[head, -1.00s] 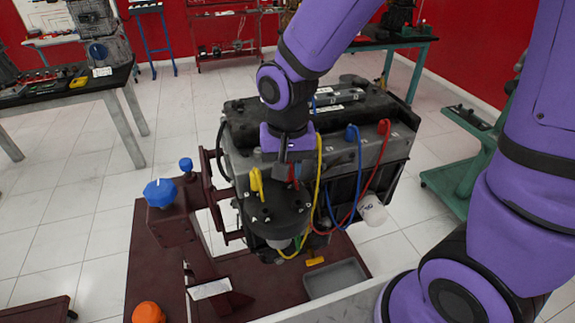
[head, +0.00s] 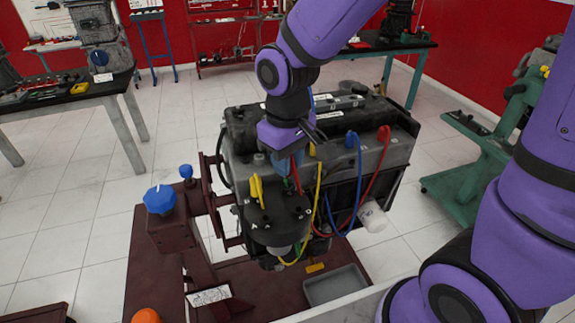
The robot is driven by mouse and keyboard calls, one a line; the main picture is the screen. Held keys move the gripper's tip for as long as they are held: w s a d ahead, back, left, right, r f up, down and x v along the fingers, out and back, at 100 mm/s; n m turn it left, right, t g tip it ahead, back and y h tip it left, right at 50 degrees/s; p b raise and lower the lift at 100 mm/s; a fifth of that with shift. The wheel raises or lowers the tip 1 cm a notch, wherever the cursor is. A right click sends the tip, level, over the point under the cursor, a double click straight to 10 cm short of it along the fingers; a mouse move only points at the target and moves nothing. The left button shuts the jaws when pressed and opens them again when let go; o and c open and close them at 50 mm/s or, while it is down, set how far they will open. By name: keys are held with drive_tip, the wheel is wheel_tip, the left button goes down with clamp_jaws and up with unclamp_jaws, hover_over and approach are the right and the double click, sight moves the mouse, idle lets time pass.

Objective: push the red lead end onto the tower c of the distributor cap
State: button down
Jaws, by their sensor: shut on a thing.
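The black distributor cap (head: 272,218) sits at the front left of the engine, with towers on top. A yellow lead end (head: 257,190) stands upright on the cap's left side. My gripper (head: 288,162) is above the cap's back right, its purple body tilted. It is shut on the red lead end, which is mostly hidden by the fingers. The red lead (head: 296,178) shows just below and beside them. I cannot tell whether the lead end touches tower c, whose letter is too small to read.
The engine block (head: 345,150) stands behind the cap. A blue lead (head: 352,140), a red lead end (head: 384,134) and a yellow lead (head: 318,190) loop on its right. A blue knob (head: 160,199) is on the stand at left. A grey tray (head: 335,284) lies below.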

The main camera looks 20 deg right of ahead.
wheel_tip(320, 180, up, 2)
drive_tip(key=n, duration=0.5)
drive_tip(key=shift+r, duration=0.15)
drive_tip(key=n, duration=0.2)
drive_tip(key=r+n, duration=0.1)
drive_tip(key=n, duration=0.1)
drive_tip(key=shift+r, duration=0.3)
drive_tip(key=shift+f, duration=0.2)
drive_tip(key=shift+f, duration=2.55)
drive_tip(key=shift+f, duration=0.9)
drive_tip(key=shift+r, duration=0.1)
idle(0.5)
drive_tip(key=shift+r, duration=5.8)
drive_tip(key=shift+f, duration=0.1)
